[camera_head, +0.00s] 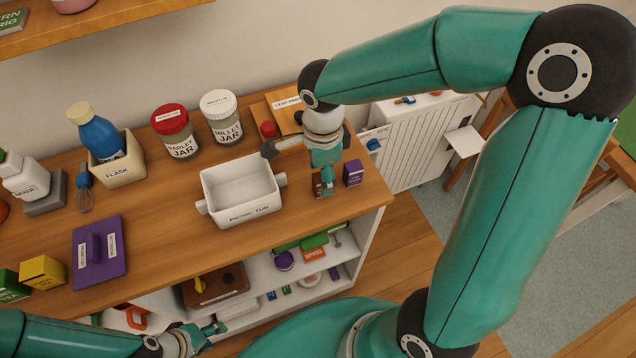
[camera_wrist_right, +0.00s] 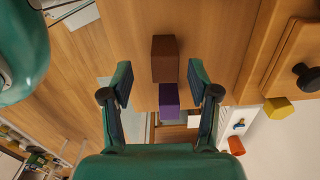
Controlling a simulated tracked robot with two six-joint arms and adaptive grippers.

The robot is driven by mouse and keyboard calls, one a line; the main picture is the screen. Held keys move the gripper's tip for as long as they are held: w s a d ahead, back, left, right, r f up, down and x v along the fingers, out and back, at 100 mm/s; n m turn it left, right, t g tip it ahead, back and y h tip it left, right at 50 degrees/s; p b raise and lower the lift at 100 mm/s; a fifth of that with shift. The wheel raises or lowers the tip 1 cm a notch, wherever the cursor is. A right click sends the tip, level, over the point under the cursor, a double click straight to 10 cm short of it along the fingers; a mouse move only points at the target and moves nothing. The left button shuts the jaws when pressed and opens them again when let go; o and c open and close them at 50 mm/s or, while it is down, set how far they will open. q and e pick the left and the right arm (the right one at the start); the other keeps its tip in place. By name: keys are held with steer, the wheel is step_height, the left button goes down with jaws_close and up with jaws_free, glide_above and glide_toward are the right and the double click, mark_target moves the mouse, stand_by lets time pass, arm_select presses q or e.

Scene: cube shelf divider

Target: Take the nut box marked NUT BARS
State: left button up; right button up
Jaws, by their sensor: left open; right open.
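My right gripper (camera_head: 324,180) points down over the right end of the wooden counter, fingers apart; it also shows in the right wrist view (camera_wrist_right: 160,78). A small brown box (camera_head: 317,184) stands under it, partly hidden by the fingers. In the right wrist view the brown box (camera_wrist_right: 165,58) lies between the finger lines, beyond the tips. A small purple box (camera_head: 353,173) stands just to its right and shows nearer the palm in the wrist view (camera_wrist_right: 169,95). I cannot read NUT BARS on either box. My left gripper (camera_head: 200,340) is open and empty, low by the shelf front.
A white picnic tub (camera_head: 240,192) stands left of the boxes. The millet jar (camera_head: 221,118), barley jar (camera_head: 176,133) and a leaf-marked wooden item (camera_head: 287,103) stand behind. The counter's right edge is close to the purple box.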

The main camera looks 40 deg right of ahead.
mark_target(318, 177)
steer(key=shift+w+f+p, duration=0.25)
steer(key=shift+f+p, duration=0.05)
steer(key=shift+f, duration=1.05)
steer(key=shift+w+f+p, duration=0.2)
steer(key=shift+f+p, duration=0.05)
steer(key=shift+f, duration=1.1)
steer(key=c, duration=1.1)
steer(key=shift+r, duration=0.15)
steer(key=shift+c, duration=0.2)
